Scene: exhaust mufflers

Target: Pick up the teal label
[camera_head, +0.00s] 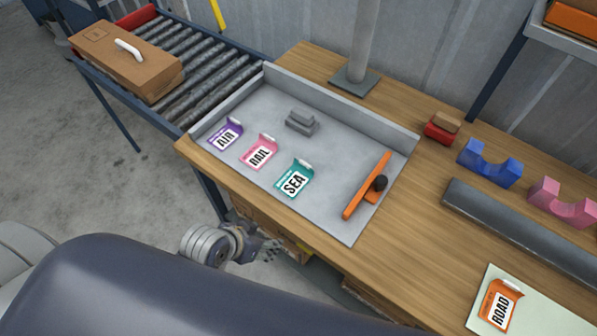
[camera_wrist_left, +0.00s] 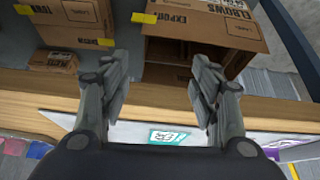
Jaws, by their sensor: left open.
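The teal label (camera_head: 294,179) reads SEA and lies in the grey tray (camera_head: 335,217) near its front edge, one end curled up. In the left wrist view the teal label (camera_wrist_left: 168,137) shows small between and beyond my fingers. My left gripper (camera_head: 272,247) is in front of the table edge, below the tray and apart from the label. In the wrist view my left gripper (camera_wrist_left: 160,88) is open with nothing between its fingers. My right gripper is not in view.
A purple AIR label (camera_head: 225,135) and a pink RAIL label (camera_head: 260,151) lie left of the teal one. A grey block (camera_head: 301,122) and an orange bar tool (camera_head: 367,185) are also in the tray. Cardboard boxes (camera_wrist_left: 205,25) sit under the table.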

